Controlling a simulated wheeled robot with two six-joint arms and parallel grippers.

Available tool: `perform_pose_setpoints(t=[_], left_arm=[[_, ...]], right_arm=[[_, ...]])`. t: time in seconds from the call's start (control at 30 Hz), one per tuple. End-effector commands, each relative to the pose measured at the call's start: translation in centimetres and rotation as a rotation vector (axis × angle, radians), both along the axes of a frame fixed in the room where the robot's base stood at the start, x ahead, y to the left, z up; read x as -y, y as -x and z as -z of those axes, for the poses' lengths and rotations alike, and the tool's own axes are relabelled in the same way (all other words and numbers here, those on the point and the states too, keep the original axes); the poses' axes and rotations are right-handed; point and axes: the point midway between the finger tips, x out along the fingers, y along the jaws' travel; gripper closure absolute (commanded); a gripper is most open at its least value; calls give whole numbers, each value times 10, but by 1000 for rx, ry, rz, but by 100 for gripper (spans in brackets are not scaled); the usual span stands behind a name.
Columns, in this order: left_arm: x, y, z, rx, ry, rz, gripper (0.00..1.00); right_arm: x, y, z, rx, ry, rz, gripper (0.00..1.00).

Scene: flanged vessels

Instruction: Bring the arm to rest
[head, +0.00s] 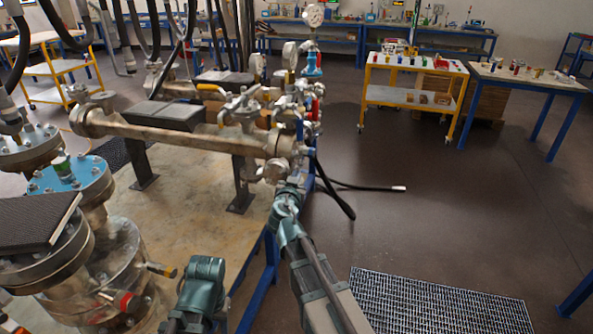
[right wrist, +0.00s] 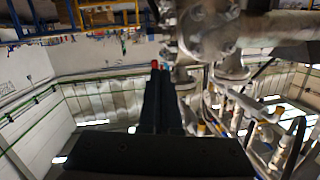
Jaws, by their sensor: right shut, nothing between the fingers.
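My right arm reaches up from the bottom of the head view. Its right gripper (head: 290,193) is at the far end of the arm, close to the valve end of the horizontal pipe (head: 190,136). In the right wrist view the two dark fingers of this gripper (right wrist: 159,66) are together, with nothing seen between them. A flanged pipe end (right wrist: 208,35) shows just beyond and to the right of the fingertips. I cannot tell whether they touch it. My left gripper is not in view.
Flanged vessels (head: 62,180) and a dark ribbed plate (head: 36,220) stand at the left. A black hose (head: 340,205) hangs onto the floor beyond my gripper. A yellow cart (head: 412,97) and a blue-legged table (head: 525,82) stand back right. The floor (head: 455,215) at right is mostly clear.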

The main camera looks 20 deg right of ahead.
Motion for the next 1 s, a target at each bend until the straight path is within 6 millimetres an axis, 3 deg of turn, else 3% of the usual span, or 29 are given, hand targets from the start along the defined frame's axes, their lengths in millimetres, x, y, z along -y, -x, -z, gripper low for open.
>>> perform_pose_setpoints(t=[0.07,0.37,0.53,0.67,0.77,0.9,1.0], left_arm=[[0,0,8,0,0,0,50],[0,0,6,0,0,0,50],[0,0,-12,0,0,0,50],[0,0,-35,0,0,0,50],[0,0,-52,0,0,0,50],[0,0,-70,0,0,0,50],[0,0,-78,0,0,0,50]], right_arm=[[-2,6,8,0,0,0,100],[-3,8,7,-6,1,4,100],[-10,35,16,-156,15,56,100],[-34,84,45,-465,31,67,100],[-65,134,71,-758,46,-12,100],[-116,207,95,-1131,68,-235,100],[-145,249,101,-1318,82,-409,100]])
